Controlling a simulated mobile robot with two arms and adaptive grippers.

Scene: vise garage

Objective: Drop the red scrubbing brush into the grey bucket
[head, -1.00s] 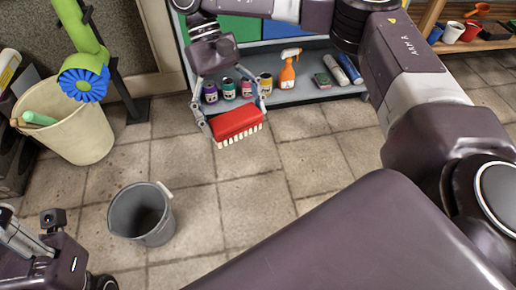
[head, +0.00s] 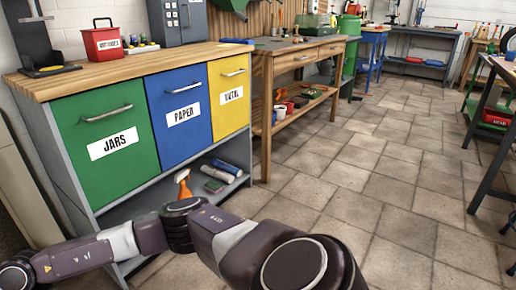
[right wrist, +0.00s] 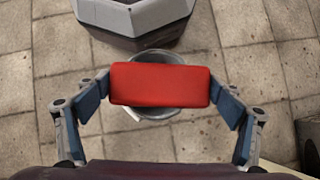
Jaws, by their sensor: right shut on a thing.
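The red scrubbing brush (right wrist: 160,84) shows in the right wrist view, its red back towards the camera and its bristles hidden. My right gripper (right wrist: 160,90) is shut on it, with one finger at each end. The grey bucket (right wrist: 160,114) is on the floor beyond the brush, which covers most of it; only parts of its rim show above and below the brush. The brush is lined up over the bucket in this view, but the height between them is hard to tell. The head view shows my right arm but neither gripper nor the bucket.
In the head view, a cabinet with green (head: 106,145), blue (head: 180,110) and yellow (head: 230,92) fronts stands at left. An orange spray bottle (head: 183,184) is on its lower shelf. A wooden workbench (head: 300,60) stands beyond.

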